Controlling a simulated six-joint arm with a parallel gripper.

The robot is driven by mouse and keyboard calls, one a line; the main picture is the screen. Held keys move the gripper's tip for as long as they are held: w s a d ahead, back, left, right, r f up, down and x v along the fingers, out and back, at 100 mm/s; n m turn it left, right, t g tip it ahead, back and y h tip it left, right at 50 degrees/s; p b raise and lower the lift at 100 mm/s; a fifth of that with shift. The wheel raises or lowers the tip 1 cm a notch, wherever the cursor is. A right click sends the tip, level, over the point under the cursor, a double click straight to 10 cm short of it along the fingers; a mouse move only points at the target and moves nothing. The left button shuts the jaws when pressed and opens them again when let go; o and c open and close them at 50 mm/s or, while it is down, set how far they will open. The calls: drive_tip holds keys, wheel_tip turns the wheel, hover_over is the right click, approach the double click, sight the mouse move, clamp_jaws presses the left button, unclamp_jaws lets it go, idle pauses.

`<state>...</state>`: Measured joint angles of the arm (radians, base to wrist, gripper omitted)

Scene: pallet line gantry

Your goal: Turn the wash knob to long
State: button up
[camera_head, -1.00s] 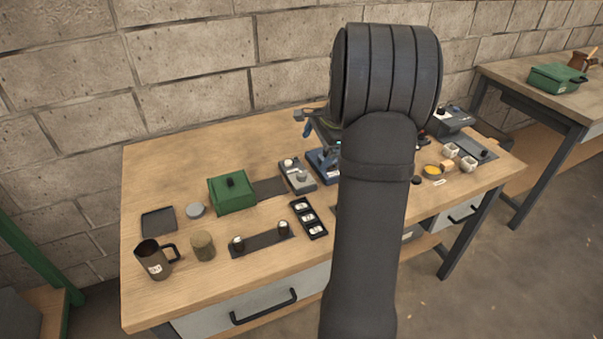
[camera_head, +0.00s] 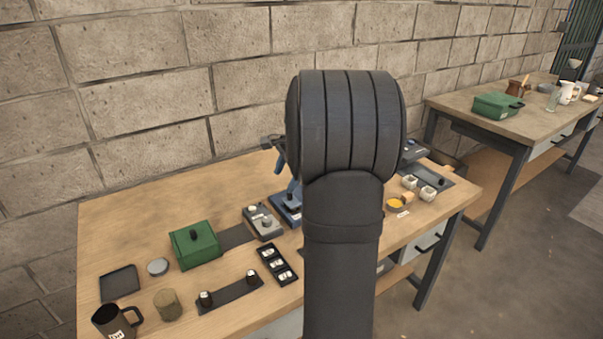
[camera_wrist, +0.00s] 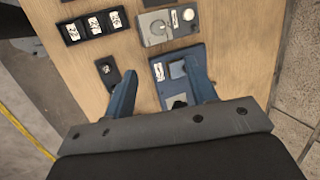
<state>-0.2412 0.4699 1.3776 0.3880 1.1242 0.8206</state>
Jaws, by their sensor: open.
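My gripper (camera_wrist: 160,68) is open, with its two blue fingers apart and nothing held between them. In the wrist view it is above the bench, over a dark blue panel (camera_wrist: 157,93) with pale labels and a small black knob (camera_wrist: 179,101). In the head view the grey box (camera_head: 262,222) stands beside the blue panel (camera_head: 287,207), which my arm partly covers. My gripper's fingers are mostly hidden there. I cannot read the markings or tell which control is the wash knob.
A black tray (camera_head: 277,265) with white-marked pieces lies near the grey box. A green box (camera_head: 194,246), mug (camera_head: 116,322), round tin (camera_head: 167,304) and black strip with two knobs (camera_head: 230,291) stand to the left. Small cups (camera_head: 427,193) are at right.

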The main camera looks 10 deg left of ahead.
drive_tip(key=n, duration=2.4)
approach(267, 219)
drive_tip(key=x, duration=0.8)
drive_tip(key=shift+w+a+f, duration=0.1)
drive_tip(key=shift+a+f, duration=0.05)
drive_tip(key=shift+f, duration=0.15)
drive_tip(key=c, duration=1)
